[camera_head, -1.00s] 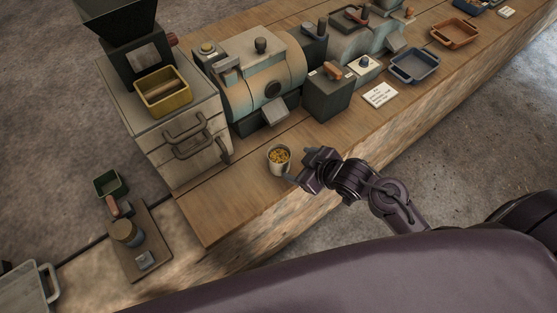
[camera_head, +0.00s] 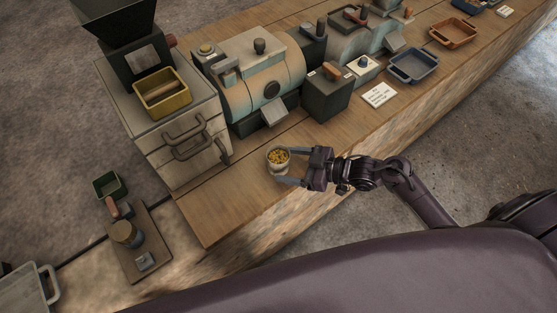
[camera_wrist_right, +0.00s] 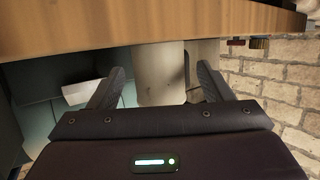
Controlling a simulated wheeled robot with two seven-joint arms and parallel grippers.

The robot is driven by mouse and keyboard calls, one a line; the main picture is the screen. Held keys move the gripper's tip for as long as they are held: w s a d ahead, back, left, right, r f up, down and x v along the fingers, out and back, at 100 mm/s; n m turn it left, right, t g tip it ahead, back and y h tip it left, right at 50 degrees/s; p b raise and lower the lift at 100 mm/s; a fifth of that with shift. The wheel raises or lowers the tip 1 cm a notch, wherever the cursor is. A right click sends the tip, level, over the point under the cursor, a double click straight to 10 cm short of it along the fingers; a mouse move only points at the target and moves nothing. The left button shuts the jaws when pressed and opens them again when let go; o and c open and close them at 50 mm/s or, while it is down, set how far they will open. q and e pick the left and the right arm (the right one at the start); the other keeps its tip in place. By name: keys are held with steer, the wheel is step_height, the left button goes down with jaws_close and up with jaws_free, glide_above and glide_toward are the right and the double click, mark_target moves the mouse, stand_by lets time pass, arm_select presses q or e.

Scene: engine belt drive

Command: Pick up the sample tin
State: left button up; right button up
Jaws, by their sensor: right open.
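The sample tin (camera_head: 277,168) is a small pale cup filled with yellow-brown pieces. It stands upright on the wooden bench in the head view. My right gripper (camera_head: 287,165) is open, with one finger on each side of the tin. In the right wrist view the tin (camera_wrist_right: 160,75) shows as a pale cylinder between the two spread fingers (camera_wrist_right: 158,88). I cannot tell whether either finger touches it. My left gripper is not in view.
A cream drawer cabinet (camera_head: 185,125) with a yellow tray (camera_head: 163,92) stands left of the tin. A rounded machine (camera_head: 265,80) and a dark box (camera_head: 328,95) stand behind it. A white card (camera_head: 379,95) lies to the right. The bench in front of the tin is clear.

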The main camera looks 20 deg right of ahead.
mark_target(278, 161)
steer(key=x, duration=0.3)
steer(key=shift+w+a+f, duration=0.1)
steer(key=shift+w+a, duration=0.15)
steer(key=shift+w, duration=0.05)
steer(key=c, duration=1.1)
